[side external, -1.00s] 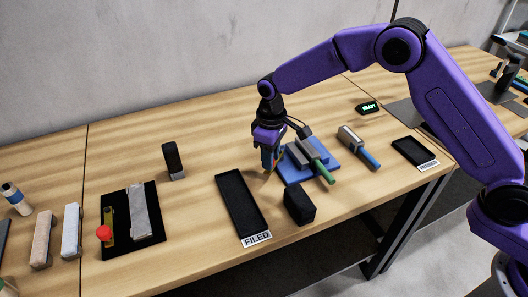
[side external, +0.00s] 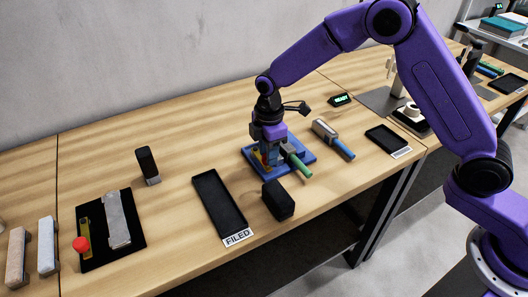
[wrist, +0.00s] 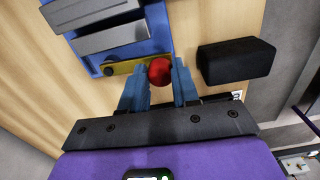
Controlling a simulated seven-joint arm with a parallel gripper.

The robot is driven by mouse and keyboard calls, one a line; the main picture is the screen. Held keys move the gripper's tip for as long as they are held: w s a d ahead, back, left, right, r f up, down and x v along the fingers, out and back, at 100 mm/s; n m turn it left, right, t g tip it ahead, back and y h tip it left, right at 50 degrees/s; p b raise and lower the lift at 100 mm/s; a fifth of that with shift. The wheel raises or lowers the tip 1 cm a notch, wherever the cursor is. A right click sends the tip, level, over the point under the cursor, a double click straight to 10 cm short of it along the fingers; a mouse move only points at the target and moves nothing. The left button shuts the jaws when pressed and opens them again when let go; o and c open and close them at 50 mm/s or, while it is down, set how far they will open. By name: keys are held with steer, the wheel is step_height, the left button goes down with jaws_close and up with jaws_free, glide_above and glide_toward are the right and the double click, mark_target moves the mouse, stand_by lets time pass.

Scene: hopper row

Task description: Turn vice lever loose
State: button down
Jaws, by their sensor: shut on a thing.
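The vice (wrist: 157,28) has a blue base and two grey jaws; it shows in the side view (side external: 308,155), partly behind my gripper. Its lever (wrist: 126,67) is a yellow bar ending in a red ball knob (wrist: 160,71). My gripper (wrist: 159,80) is shut on the red knob, one blue finger on each side of it. In the side view my gripper (side external: 268,161) points down at the vice's left part and hides most of the lever.
A black block (side external: 278,201) stands in front of the vice. A black tray labelled FILED (side external: 219,204) lies to its left. A tool with a blue handle (side external: 342,147) lies to the right, before another black tray (side external: 386,138). A black mat (side external: 125,250) with parts lies far left.

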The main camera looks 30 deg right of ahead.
steer(key=shift+d+n, duration=0.25)
steer(key=shift+n, duration=0.15)
steer(key=c, duration=0.8)
jaws_free()
step_height(320, 180, up, 18)
steer(key=shift+f, duration=0.25)
steer(key=s+d+f+m, duration=0.1)
steer(key=s+d, duration=0.4)
steer(key=s, duration=0.6)
steer(key=s+d+f+m, duration=0.2)
steer(key=s+d, duration=0.4)
steer(key=s, duration=0.6)
steer(key=s+d+f+m, duration=0.1)
steer(key=s+d+m, duration=0.1)
steer(key=s+d, duration=0.4)
steer(key=shift+s+f+m, duration=0.15)
steer(key=shift+s+f, duration=0.05)
steer(key=shift+s, duration=1.15)
steer(key=shift+s+f+m, duration=0.15)
steer(key=shift+s+f, duration=0.05)
steer(key=shift+s, duration=1.1)
